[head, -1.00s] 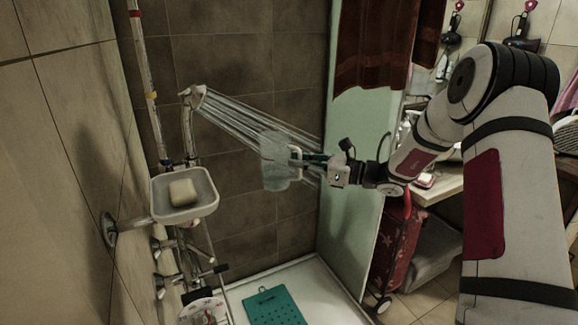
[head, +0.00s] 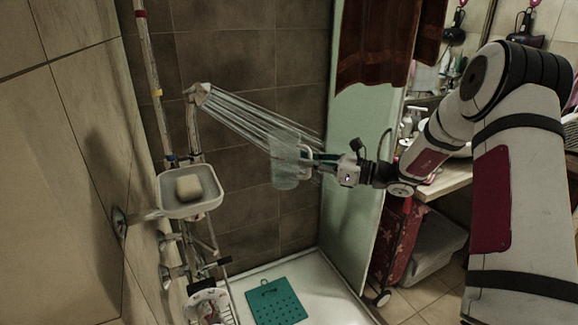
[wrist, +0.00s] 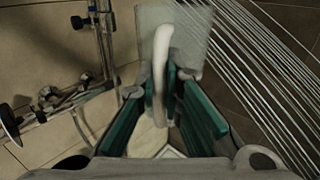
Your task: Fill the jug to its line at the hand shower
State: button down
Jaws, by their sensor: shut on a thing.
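The translucent jug (head: 286,165) is held up in the shower spray, roughly upright. My gripper (head: 322,160) is shut on the jug's white handle, from the right side. In the wrist view the handle (wrist: 163,60) stands between the green fingers of my gripper (wrist: 166,95), with the jug's pale wall (wrist: 148,22) behind it. The hand shower (head: 203,93) hangs on the rail at the left, and its streams run down to the right across the jug's top. I cannot make out the line or the water level in the jug.
A soap dish (head: 207,204) with a bar of soap (head: 189,187) juts out left of the jug. A glass panel (head: 352,190) stands close on the right. A teal mat (head: 275,303) lies on the shower tray below.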

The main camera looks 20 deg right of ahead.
jog(key=w+a+b, duration=0.5)
jog(key=w+a, duration=0.1)
jog(key=w, duration=0.4)
jog(key=shift+w+a, duration=0.2)
jog(key=shift+w, duration=0.05)
dwell(0.5)
jog(key=s+d+p, duration=0.2)
jog(key=s, duration=0.1)
jog(key=s+d+p, duration=0.2)
jog(key=s, duration=0.2)
jog(key=s+d+p, duration=0.2)
jog(key=s, duration=0.1)
jog(key=shift+s+d+r, duration=0.1)
jog(key=shift+s+d, duration=0.1)
jog(key=shift+s, duration=0.05)
jog(key=shift+s+d, duration=0.2)
jog(key=shift+s, duration=0.15)
